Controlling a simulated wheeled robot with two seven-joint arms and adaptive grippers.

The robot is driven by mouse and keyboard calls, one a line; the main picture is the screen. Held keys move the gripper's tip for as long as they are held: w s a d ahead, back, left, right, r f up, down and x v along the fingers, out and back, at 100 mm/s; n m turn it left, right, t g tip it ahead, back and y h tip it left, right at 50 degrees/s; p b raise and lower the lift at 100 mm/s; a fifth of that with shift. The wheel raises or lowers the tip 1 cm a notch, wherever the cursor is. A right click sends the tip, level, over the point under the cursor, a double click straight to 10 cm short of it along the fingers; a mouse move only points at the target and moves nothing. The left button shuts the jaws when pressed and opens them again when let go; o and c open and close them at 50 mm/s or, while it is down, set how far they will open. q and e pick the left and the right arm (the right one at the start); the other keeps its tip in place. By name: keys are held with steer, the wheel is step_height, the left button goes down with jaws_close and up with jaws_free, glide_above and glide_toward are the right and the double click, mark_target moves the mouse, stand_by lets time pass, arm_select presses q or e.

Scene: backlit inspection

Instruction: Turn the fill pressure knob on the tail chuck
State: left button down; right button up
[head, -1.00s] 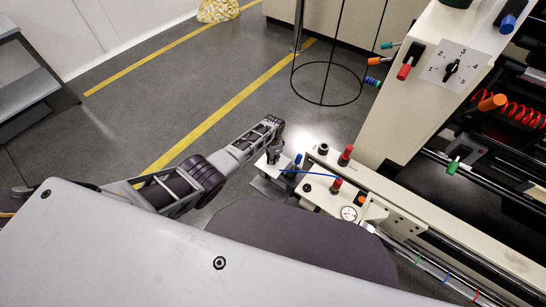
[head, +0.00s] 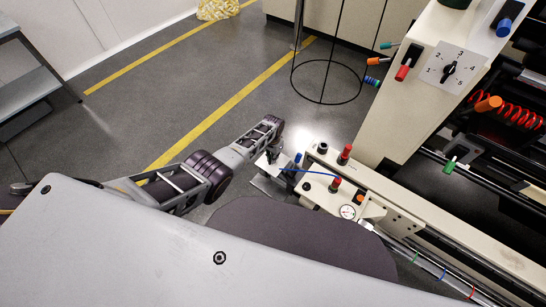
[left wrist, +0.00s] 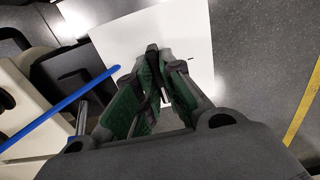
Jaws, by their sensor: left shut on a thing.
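My left gripper (head: 273,157) is over a small white plate (head: 262,168) at the near end of the cream-coloured machine. In the left wrist view its green-padded fingers (left wrist: 160,90) are shut on a small dark knob in front of the white plate (left wrist: 120,45). The fingers hide most of the knob. A short black mark (left wrist: 191,59) shows on the plate beside the fingertips. My right gripper is not in view.
A blue tube (head: 315,172) runs beside the plate to a cream block with red-topped knobs (head: 345,152) and a round gauge (head: 348,212). A numbered dial (head: 449,69) sits on the tall cabinet. Open floor (head: 140,110) lies to the left.

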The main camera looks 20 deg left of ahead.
arm_select(q)
steer(key=c, duration=1.5)
jaws_free()
steer(key=shift+c, duration=0.2)
steer(key=shift+r, duration=0.25)
step_height(320, 180, up, 12)
steer(key=shift+f, duration=0.25)
